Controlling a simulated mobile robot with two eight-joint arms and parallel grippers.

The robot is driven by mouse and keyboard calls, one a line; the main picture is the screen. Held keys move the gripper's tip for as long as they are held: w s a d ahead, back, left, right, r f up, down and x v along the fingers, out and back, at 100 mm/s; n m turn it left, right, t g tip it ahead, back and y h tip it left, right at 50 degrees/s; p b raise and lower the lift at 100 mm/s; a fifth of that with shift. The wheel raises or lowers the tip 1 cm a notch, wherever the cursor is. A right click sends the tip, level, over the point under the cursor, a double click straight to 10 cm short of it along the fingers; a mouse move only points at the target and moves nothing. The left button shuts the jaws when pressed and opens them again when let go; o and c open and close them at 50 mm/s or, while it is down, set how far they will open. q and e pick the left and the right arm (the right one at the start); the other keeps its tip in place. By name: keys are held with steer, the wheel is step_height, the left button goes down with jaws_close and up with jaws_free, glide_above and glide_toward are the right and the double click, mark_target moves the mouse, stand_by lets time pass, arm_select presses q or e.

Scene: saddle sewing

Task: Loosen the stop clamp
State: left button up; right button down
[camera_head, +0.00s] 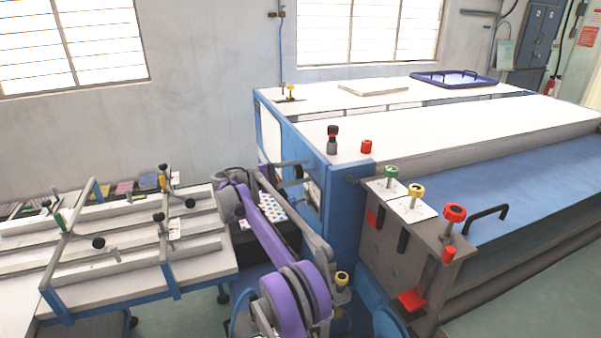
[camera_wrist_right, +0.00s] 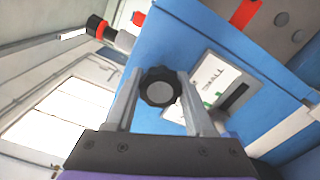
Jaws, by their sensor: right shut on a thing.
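In the wrist view, a black lobed knob with a grey centre (camera_wrist_right: 160,88), apparently the stop clamp's, sits between the two fingers of my right gripper (camera_wrist_right: 163,92), which is shut on it. A white card marked "SMALL" (camera_wrist_right: 208,72) and a dark slot lie beside it on the blue machine side. In the head view my right gripper (camera_head: 293,173) reaches the left blue face of the machine (camera_head: 345,215); the knob is too small and covered to make out there. My left gripper is not in view.
Red, green and yellow knobs (camera_head: 454,213) stand on the machine's near end plate. A black-and-red post (camera_head: 332,140) and a red cap (camera_head: 366,146) stand on its top. A white slatted table (camera_head: 110,262) with blue bars and black knobs stands at left.

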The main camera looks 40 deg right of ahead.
steer(key=shift+n, duration=0.6)
steer(key=shift+c, duration=1.3)
jaws_free()
steer(key=shift+a, duration=0.15)
steer(key=v, duration=1)
steer(key=shift+a, duration=0.3)
steer(key=shift+r, duration=0.1)
